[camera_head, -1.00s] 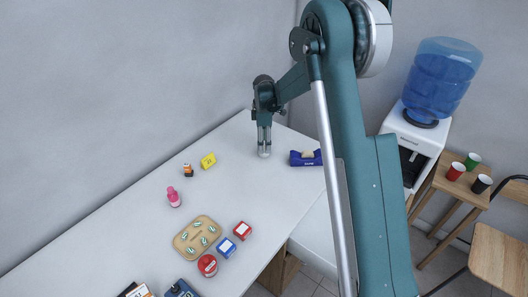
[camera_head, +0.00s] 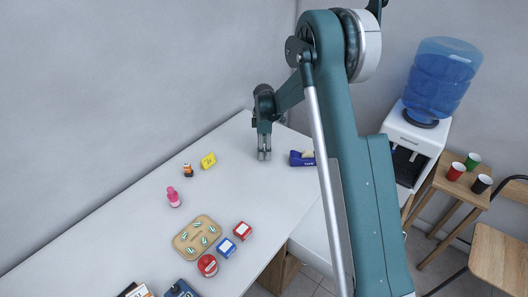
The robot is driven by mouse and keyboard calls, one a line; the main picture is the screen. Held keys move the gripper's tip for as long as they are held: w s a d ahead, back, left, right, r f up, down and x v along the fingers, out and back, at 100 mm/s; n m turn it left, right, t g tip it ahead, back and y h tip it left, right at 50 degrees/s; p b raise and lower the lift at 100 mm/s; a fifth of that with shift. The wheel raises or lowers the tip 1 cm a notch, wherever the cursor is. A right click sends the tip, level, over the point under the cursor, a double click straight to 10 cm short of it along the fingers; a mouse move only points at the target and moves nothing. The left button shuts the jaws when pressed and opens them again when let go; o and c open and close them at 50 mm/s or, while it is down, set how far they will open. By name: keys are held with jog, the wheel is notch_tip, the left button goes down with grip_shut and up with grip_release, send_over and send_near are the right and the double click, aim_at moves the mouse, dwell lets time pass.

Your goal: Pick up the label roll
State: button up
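My gripper (camera_head: 264,155) points down over the far end of the white counter (camera_head: 150,239). Its two grey fingers show side by side with a narrow gap. At this size I cannot tell whether anything is between them. I cannot make out a label roll for certain. A blue tape dispenser (camera_head: 297,159) with a pale roll stands just right of the fingers, partly behind my arm. A yellow block with dark marks (camera_head: 208,161) and a small orange and black item (camera_head: 188,170) stand to the left of the gripper.
A pink bottle (camera_head: 174,197), a tan tray (camera_head: 181,241) with green-white pieces, a red box (camera_head: 242,231), a blue box (camera_head: 226,247) and a red round tin (camera_head: 207,265) stand nearer. The wall borders the counter's left edge. A water cooler (camera_head: 415,132) stands right.

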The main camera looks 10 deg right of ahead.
jog(key=c, duration=0.9)
jog(key=shift+r, duration=0.1)
jog(key=shift+r, duration=4.9)
